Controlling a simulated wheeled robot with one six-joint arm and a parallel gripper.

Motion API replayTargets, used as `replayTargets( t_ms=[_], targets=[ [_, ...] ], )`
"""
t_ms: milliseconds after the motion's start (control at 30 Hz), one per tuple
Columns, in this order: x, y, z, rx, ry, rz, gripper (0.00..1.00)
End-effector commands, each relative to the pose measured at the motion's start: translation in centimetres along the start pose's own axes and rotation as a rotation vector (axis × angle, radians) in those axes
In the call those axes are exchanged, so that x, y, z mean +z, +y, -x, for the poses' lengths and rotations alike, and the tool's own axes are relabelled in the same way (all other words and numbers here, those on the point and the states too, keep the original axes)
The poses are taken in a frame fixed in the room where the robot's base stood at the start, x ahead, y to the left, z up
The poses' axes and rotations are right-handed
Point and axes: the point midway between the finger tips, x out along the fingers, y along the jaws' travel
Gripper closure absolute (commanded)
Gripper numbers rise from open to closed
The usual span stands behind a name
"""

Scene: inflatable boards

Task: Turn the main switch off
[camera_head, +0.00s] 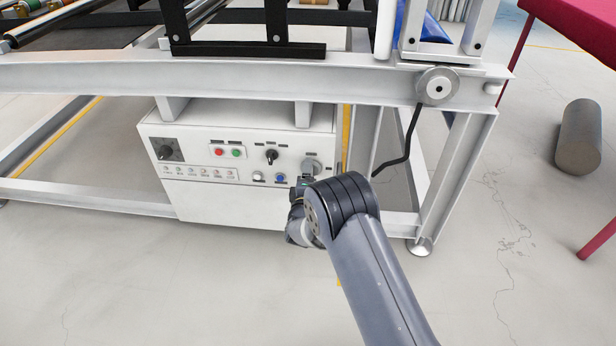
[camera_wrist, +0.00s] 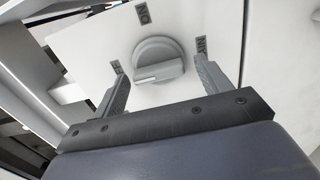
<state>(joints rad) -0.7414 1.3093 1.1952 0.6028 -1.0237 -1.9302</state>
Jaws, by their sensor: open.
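The main switch is a round grey rotary knob with a raised grip bar. In the wrist view the main switch (camera_wrist: 158,60) sits on a white panel, with an "ON" label above it and further labels at its left and right. The light mark on its bar points toward the left label. My gripper (camera_wrist: 165,82) is open, its two fingers on either side of the knob and apart from it. In the head view the knob (camera_head: 311,165) is at the right of the control box, and my gripper (camera_head: 302,182) is just below it, partly hidden by my arm.
The white control box (camera_head: 222,205) hangs under a white machine frame (camera_head: 250,80). Its panel carries a red button (camera_head: 219,152), a green button (camera_head: 236,153), a black selector (camera_head: 271,156) and a black dial (camera_head: 167,150).

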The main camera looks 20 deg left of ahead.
Motion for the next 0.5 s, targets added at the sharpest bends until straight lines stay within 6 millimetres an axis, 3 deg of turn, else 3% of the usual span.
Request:
replayTargets(
  t_ms=[167,500],
  targets=[
    [-0.1,0.2,1.5,-0.002,0.001,0.000,0.27],
    [-0.1,0.2,7.9,-0.003,0.003,0.003,0.27]
  ],
)
